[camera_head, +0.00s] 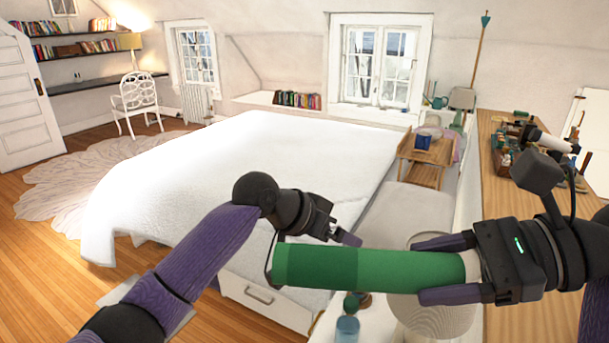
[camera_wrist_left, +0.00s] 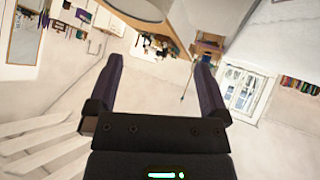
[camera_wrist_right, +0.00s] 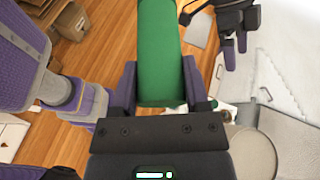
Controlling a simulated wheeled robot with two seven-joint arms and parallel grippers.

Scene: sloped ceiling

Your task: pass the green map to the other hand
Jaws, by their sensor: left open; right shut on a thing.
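The green map (camera_head: 355,268) is a rolled tube with a darker green band toward its left end. My right gripper (camera_head: 418,270) is shut around its right end and holds it roughly level in the air. In the right wrist view the map (camera_wrist_right: 160,50) stretches forward from between the fingers. My left gripper (camera_head: 347,238) is behind the map's left half in the head view; one finger shows and the rest is partly hidden. In the left wrist view its jaws (camera_wrist_left: 158,65) are open and empty. The right wrist view shows the left fingers (camera_wrist_right: 232,50) apart from the map, to its right.
A white bed (camera_head: 230,170) fills the middle behind the arms. A wooden desk (camera_head: 497,190) with small items is at the right. Below the map are a lamp-like round object (camera_head: 435,318) and a blue bottle (camera_head: 347,328). Open wooden floor (camera_head: 60,255) lies at left.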

